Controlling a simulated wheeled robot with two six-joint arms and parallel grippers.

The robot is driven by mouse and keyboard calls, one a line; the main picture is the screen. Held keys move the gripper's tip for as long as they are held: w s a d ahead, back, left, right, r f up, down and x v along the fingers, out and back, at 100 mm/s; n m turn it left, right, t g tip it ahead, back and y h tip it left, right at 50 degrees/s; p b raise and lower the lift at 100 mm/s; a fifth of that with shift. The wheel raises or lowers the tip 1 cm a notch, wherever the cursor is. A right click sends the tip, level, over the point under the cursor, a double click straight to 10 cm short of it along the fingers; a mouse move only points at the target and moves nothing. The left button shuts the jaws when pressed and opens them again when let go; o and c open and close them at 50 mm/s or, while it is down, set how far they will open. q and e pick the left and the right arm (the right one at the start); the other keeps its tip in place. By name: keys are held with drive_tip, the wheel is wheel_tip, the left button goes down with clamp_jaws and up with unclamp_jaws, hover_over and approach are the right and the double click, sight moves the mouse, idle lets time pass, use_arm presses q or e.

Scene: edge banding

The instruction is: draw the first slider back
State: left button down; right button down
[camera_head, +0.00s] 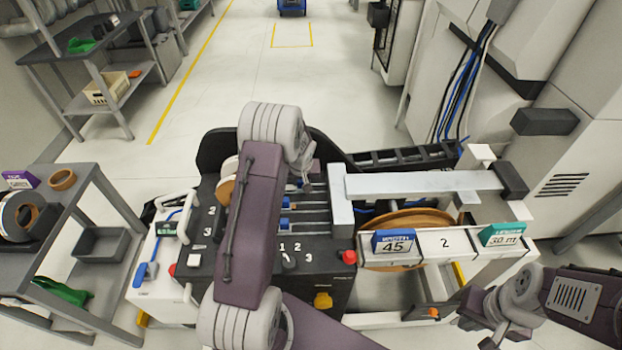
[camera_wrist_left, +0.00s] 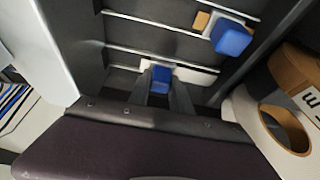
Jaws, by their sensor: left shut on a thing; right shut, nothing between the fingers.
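The machine's dark panel (camera_head: 315,215) has several parallel slots with blue slider knobs. My left gripper (camera_head: 305,183) reaches over the panel from above. In the left wrist view, its fingers (camera_wrist_left: 161,92) are shut on a blue slider knob (camera_wrist_left: 161,76), which sits on a pale plate across a slot. Another blue slider knob (camera_wrist_left: 231,39) stands apart on a nearby slot. Two more blue knobs (camera_head: 285,202) (camera_head: 285,225) show in the head view beside my left arm, which hides part of the panel. My right gripper (camera_head: 489,342) is shut and empty at the lower right, clear of the machine.
A pale bar (camera_head: 425,184) runs right from the panel. Signs marked 45 (camera_head: 394,243) and 30 m (camera_head: 502,235) stand on the right rail. A roll (camera_wrist_left: 285,127) lies close to my left gripper.

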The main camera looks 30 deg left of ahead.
use_arm(q)
drive_tip(key=shift+s+a, duration=0.3)
drive_tip(key=shift+a, duration=0.2)
drive_tip(key=c, duration=1.2)
unclamp_jaws()
drive_tip(key=shift+o, duration=0.2)
drive_tip(key=shift+d+r, duration=0.1)
drive_tip(key=v, duration=0.9)
